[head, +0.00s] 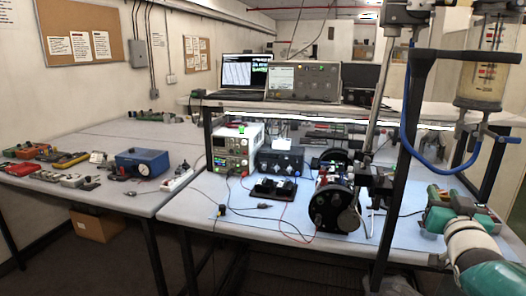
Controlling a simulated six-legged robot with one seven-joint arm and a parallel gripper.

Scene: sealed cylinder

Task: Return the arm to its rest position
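Part of my arm, pale with teal sections, shows at the lower right of the head view, low beside the right end of the bench. A clear sealed cylinder (490,65) with yellowish contents and printed marks hangs upright at the top right, above that arm part. A blue hose (412,145) loops down on its left.
A blue-topped bench (215,207) carries a power supply (232,148), a dark round machine (333,208) and loose cables. A shelf above holds a laptop (244,74) and an oscilloscope (303,81). A dark upright post (396,190) stands left of my arm. Floor is open at lower left.

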